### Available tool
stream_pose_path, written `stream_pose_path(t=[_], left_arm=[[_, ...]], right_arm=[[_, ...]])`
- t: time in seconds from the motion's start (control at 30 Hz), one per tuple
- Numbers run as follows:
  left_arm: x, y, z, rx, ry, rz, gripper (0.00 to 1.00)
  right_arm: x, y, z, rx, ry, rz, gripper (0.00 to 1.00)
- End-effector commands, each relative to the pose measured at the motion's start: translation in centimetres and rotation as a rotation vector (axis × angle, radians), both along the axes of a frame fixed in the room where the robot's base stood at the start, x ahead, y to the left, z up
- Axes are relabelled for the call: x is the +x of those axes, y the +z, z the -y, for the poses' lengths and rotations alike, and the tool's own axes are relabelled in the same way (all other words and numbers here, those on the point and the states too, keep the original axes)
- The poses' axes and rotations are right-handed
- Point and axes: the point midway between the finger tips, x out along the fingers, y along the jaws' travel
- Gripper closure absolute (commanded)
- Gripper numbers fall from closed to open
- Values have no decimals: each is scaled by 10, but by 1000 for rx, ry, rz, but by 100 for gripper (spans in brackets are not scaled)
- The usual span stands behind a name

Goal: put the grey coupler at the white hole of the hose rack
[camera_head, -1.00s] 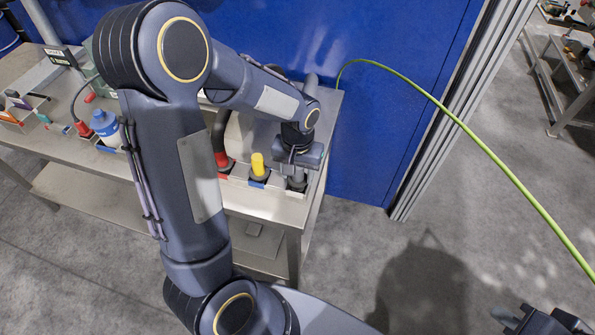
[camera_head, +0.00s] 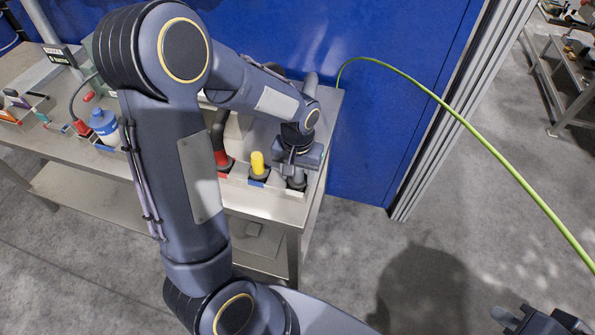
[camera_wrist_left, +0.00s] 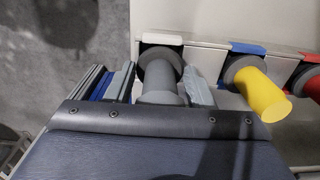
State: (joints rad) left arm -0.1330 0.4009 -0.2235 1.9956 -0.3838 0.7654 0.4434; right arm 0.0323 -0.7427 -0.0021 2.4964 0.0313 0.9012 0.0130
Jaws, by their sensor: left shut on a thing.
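My left gripper (camera_wrist_left: 160,86) is shut on the grey coupler (camera_wrist_left: 160,97), with one finger on each side of it. The coupler's dark round end (camera_wrist_left: 160,68) lies at the white-marked hole of the hose rack, just under the white tab (camera_wrist_left: 161,39). Whether it is fully seated cannot be told. In the head view the grey coupler (camera_head: 297,177) shows below the gripper, at the right end of the rack (camera_head: 276,206). My right gripper (camera_head: 535,318) is at the bottom right corner, partly cut off, away from the rack.
A yellow coupler (camera_head: 257,164) stands at the blue-marked hole beside it, and a red one (camera_head: 222,158) further left. A blue-and-white bottle (camera_head: 103,124) stands on the bench. A green hose (camera_head: 470,125) arcs at right. A blue wall (camera_head: 370,130) closes the back.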

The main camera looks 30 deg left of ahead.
Motion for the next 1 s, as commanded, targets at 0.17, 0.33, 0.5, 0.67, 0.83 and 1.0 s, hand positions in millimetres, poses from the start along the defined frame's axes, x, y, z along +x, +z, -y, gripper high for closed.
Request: stream_pose_path(t=[0.17, 0.33, 0.5, 0.67, 0.83, 1.0], left_arm=[[0, -5, 0, 0, 0, 1, 49], [0, -4, 0, 0, 0, 0, 27], [0, -4, 0, 0, 0, 0, 26], [0, -1, 0, 0, 0, 1, 26], [1, 23, 0, -1, 0, 5, 26], [1, 52, 0, -1, 0, 5, 26]], right_arm=[[0, -4, 0, 0, 0, 0, 100], [0, -4, 0, 0, 0, 0, 100], [0, -4, 0, 0, 0, 0, 100], [0, -4, 0, 0, 0, 0, 100], [0, -5, 0, 0, 0, 0, 100], [0, -6, 0, 0, 0, 0, 100]])
